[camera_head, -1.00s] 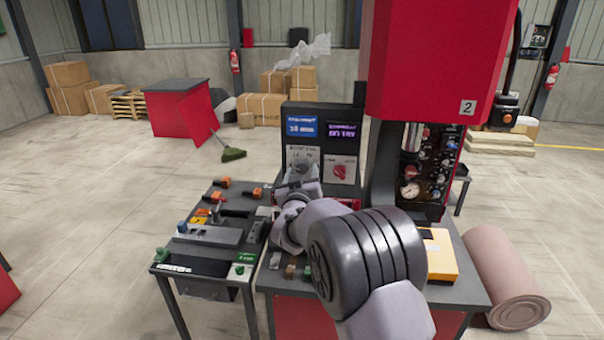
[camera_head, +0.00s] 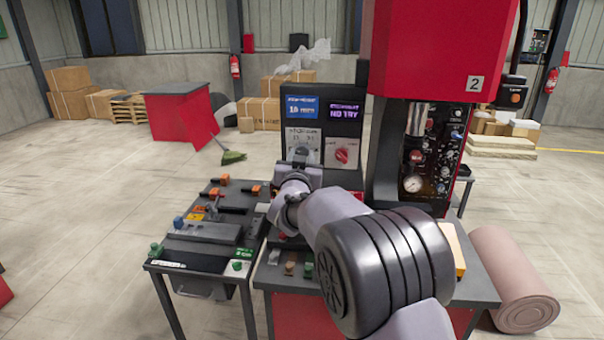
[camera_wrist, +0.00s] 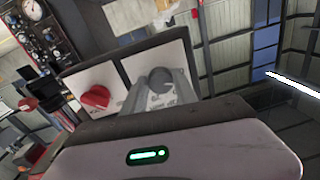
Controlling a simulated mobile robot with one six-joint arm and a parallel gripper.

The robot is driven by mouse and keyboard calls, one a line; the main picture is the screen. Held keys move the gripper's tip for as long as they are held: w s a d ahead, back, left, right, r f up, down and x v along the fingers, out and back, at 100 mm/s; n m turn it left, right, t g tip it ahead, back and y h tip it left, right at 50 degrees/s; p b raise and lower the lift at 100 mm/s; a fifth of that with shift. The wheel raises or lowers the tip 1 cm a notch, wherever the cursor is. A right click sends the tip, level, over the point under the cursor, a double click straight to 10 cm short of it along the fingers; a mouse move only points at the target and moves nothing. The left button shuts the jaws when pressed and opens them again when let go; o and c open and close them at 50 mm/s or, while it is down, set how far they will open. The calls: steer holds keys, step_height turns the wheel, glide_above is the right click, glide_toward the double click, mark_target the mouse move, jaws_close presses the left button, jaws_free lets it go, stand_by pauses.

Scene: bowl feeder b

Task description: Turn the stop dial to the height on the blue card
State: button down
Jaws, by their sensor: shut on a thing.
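The stop dial (camera_head: 302,152) is a dark grey knob on a white plate, low on the left of the dark panel. My gripper (camera_head: 301,160) reaches the plate and is shut on the dial, partly hiding it and its marks. In the wrist view, the dial's dark round knob (camera_wrist: 161,76) shows against the white plate. The blue card (camera_head: 302,107) is above the plate and seems to read 18 mm, though its small text is blurred. I cannot read the dial's setting.
A red knob (camera_head: 342,155) is on the plate to the right, below a purple card (camera_head: 345,112). The red press (camera_head: 440,50) with a gauge column stands close on the right. A side table (camera_head: 205,255) with small tools stands at the left.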

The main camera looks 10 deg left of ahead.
steer(key=shift+a+m+b, duration=0.15)
steer(key=shift+m+b, duration=3.75)
steer(key=shift+b, duration=0.05)
steer(key=c, duration=1)
jaws_free()
steer(key=shift+o, duration=0.2)
steer(key=shift+s, duration=0.1)
steer(key=s+b, duration=0.1)
steer(key=s, duration=1.6)
steer(key=shift+f, duration=0.4)
